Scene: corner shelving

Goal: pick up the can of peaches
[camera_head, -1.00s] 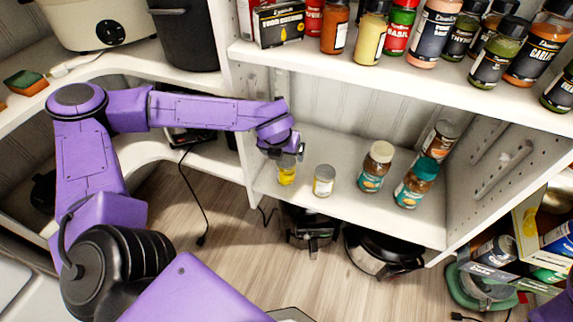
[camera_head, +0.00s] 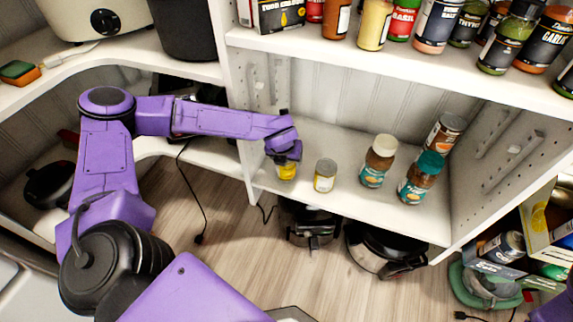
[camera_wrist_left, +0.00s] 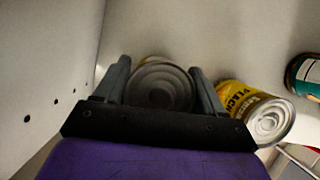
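My left gripper (camera_head: 285,158) is over a short can with a yellow label (camera_head: 286,173) on the lower shelf. In the left wrist view the fingers (camera_wrist_left: 160,85) stand on either side of this can's round metal top (camera_wrist_left: 158,86); the gripper looks open, and contact is unclear. Its label text is hidden there. A second short can (camera_head: 325,176) stands upright just to the right; in the wrist view its yellow label (camera_wrist_left: 236,96) reads "PEACH", as far as it shows. It is outside the fingers. My right gripper is not in view.
Two jars, one with a pale lid (camera_head: 378,162) and one with a teal lid (camera_head: 420,178), stand farther right on the lower shelf (camera_head: 400,222). An upright shelf panel (camera_head: 238,130) is close left of the gripper. The spice shelf (camera_head: 400,68) is above.

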